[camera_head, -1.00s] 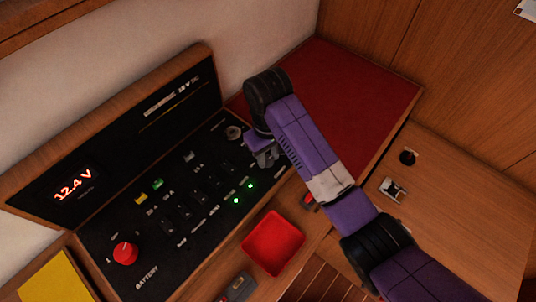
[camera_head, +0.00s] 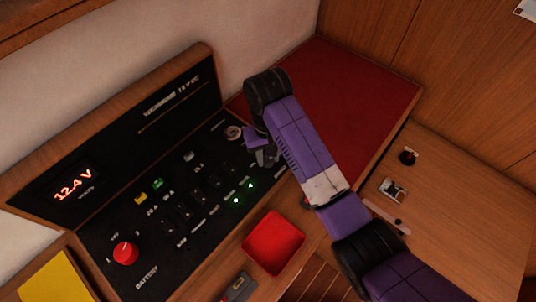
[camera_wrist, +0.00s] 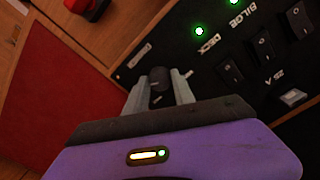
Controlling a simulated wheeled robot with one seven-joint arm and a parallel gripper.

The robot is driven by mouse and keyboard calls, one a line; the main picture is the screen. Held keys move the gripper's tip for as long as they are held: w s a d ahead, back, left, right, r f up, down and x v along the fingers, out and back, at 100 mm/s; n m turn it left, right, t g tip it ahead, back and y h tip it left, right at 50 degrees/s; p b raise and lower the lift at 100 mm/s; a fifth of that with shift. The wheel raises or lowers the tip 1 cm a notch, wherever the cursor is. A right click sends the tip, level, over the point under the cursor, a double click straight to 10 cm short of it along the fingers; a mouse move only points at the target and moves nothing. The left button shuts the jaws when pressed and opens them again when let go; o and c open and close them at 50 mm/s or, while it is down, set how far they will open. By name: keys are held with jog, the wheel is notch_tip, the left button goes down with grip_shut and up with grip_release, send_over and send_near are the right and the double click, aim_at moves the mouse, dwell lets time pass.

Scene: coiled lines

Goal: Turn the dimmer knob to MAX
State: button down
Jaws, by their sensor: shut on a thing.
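The dimmer knob (camera_wrist: 158,82) is a small dark cylinder at the near end of the black panel, between my gripper's fingers in the wrist view. My gripper (camera_wrist: 159,90) is shut on it, one grey finger on each side. In the head view my gripper (camera_head: 266,157) is at the right end of the panel (camera_head: 128,212), and the knob is hidden behind it. A MAX mark and the knob's pointer cannot be made out.
Black rocker switches (camera_head: 184,208) and two green lights (camera_head: 236,200) lie left of my gripper. A red battery knob (camera_head: 126,253) is further left. A red tray (camera_head: 273,243) stands in front. A red cushion (camera_head: 345,95) lies behind my arm.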

aim_at(269, 158)
jog(key=shift+w+r, duration=0.1)
jog(key=c, duration=1.1)
grip_release()
jog(key=shift+o, duration=0.2)
notch_tip(269, 158, up, 4)
jog(key=shift+w, duration=0.15)
jog(key=shift+d+r, duration=0.1)
jog(key=shift+r, duration=1.05)
jog(key=shift+s+r, duration=0.2)
jog(key=shift+r, duration=0.5)
